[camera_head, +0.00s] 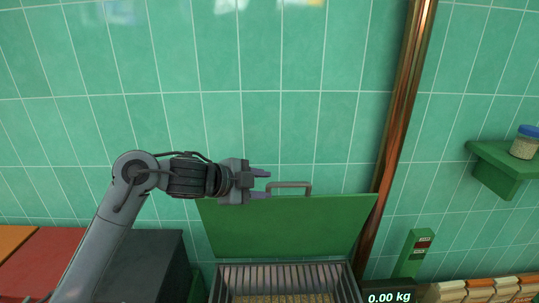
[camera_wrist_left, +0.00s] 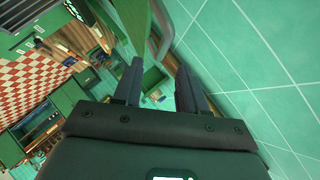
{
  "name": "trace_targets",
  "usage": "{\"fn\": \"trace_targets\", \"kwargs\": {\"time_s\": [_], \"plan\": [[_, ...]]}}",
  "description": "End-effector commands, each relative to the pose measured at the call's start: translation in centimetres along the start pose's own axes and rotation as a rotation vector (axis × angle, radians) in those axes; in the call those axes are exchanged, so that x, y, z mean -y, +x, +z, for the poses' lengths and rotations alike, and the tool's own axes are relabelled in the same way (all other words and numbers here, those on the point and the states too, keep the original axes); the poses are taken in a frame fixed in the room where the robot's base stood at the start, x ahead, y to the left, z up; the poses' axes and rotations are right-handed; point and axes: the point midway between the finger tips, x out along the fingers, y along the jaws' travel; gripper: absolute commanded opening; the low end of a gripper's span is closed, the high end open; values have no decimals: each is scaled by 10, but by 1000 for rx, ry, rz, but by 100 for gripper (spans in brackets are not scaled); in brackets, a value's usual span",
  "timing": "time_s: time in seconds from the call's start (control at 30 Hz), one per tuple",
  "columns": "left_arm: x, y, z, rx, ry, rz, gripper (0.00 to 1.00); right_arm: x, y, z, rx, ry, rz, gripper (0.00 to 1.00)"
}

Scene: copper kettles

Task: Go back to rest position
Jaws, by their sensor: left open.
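My left gripper (camera_head: 260,184) is open and empty in the head view, in front of the green tiled wall. It appears just left of the grey handle (camera_head: 289,187) on the top edge of a raised green lid (camera_head: 290,228). In the left wrist view the two fingers of my left gripper (camera_wrist_left: 158,88) stand apart with nothing between them. Part of the lid and its curved handle (camera_wrist_left: 163,35) shows beyond the fingers; I cannot tell whether a finger touches the handle. My right gripper is out of view.
Below the lid is an open metal bin (camera_head: 285,282) with grainy contents. A copper pipe (camera_head: 395,120) runs up the wall on the right. A green shelf (camera_head: 503,166) holds a jar (camera_head: 524,142). A scale display (camera_head: 389,297) reads 0.00 kg. Dark and red boxes (camera_head: 50,258) stand lower left.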

Motion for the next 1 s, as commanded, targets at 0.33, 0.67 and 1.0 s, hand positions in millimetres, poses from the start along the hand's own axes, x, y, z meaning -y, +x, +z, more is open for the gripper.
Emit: {"fn": "trace_targets", "kwargs": {"time_s": [0.33, 0.67, 1.0], "plan": [[-91, 52, 36, 70, -158, -82, 42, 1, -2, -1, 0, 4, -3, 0], [-236, 46, 89, 274, -526, -179, 42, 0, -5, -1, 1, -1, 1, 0], [-407, -44, 129, 602, -994, -165, 42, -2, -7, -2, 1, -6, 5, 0]]}}
